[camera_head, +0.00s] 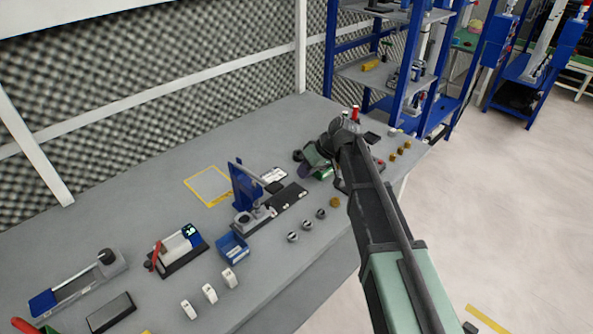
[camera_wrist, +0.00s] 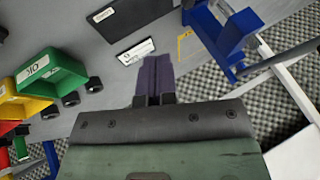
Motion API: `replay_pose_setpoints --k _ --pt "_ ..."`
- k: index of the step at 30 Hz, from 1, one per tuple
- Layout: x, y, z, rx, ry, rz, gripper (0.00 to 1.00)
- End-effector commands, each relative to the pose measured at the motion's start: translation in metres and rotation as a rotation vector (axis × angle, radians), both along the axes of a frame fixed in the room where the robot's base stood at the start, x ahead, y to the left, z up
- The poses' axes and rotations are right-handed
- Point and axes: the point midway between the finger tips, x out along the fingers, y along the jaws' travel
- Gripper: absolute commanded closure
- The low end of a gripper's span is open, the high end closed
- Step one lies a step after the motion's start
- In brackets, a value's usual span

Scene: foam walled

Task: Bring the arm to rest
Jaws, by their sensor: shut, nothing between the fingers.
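My arm reaches from the lower right across the right part of the grey bench (camera_head: 140,212) in the head view. The arm hides part of the bench's right end.
A blue press (camera_head: 245,185) stands left of my gripper, and it also shows in the wrist view (camera_wrist: 225,35). In the wrist view, green (camera_wrist: 50,72), yellow and red bins are at left. A foam wall (camera_head: 200,65) backs the bench.

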Motion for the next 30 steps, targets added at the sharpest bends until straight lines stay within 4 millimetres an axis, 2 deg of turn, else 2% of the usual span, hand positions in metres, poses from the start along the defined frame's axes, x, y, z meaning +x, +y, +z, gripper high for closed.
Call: replay_pose_setpoints --k 6,8,9,11,15,18,21,24,30 --pt "0.0 0.0 -0.001 0.0 0.005 -0.007 1.0" --pt "0.0 -0.001 -0.002 -0.007 0.035 -0.047 1.0" --pt "-0.007 -0.008 -0.006 -0.045 0.073 -0.103 1.0" --pt "-0.044 -0.03 -0.014 -0.146 0.137 -0.219 1.0" --pt "-0.135 -0.105 -0.028 -0.385 0.221 -0.515 1.0" --pt "-0.189 -0.15 -0.031 -0.508 0.235 -0.671 1.0" --pt "-0.222 -0.176 -0.031 -0.569 0.231 -0.728 1.0" --pt "-0.227 -0.186 -0.031 -0.571 0.236 -0.75 1.0" --pt "-0.224 -0.186 -0.031 -0.569 0.236 -0.748 1.0"
